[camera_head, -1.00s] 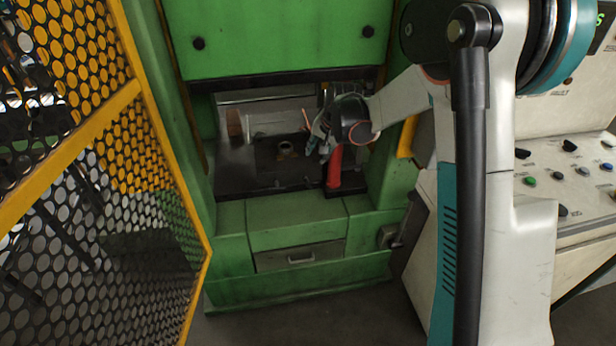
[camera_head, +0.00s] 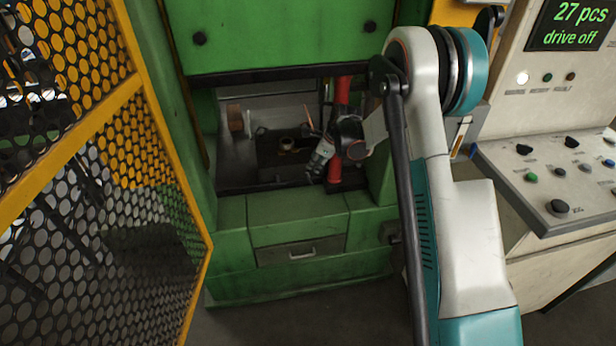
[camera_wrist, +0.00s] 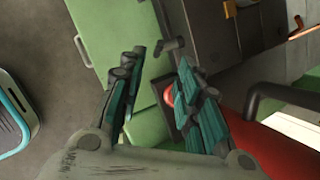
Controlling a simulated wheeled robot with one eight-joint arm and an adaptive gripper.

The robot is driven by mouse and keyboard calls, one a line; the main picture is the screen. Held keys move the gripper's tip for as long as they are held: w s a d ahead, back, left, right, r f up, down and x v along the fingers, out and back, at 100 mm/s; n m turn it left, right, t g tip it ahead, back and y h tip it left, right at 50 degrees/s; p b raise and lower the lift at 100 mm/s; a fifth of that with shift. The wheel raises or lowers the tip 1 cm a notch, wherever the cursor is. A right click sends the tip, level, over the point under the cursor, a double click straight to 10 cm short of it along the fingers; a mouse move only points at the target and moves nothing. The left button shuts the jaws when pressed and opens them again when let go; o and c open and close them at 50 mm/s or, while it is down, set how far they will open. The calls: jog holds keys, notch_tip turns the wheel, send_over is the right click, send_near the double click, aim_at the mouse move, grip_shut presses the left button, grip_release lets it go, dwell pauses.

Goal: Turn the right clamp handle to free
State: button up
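My gripper (camera_head: 320,158) is inside the right side of the press opening, in front of a red upright cylinder (camera_head: 342,90). In the wrist view, the teal fingers of my gripper (camera_wrist: 158,66) are spread apart with nothing clearly held. A red rounded end (camera_wrist: 168,95) on a dark block shows between the fingers, close to the right one. The larger red cylinder (camera_wrist: 250,125) is at the right, partly behind the right finger, with a dark bent bar (camera_wrist: 285,95) beside it. I cannot tell for certain which part is the right clamp handle. My wrist hides much of that area in the head view.
The green press (camera_head: 290,40) frames the opening. A yellow mesh guard (camera_head: 75,120) stands at the left. A control panel (camera_head: 560,170) with buttons and a display reading "27 pcs drive off" is at the right. Floor is clear below the press.

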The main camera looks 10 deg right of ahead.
aim_at(308, 177)
jog(key=b+x, duration=0.3)
jog(key=x, duration=0.8)
jog(key=shift+a+f+b, duration=0.1)
jog(key=shift+b, duration=0.25)
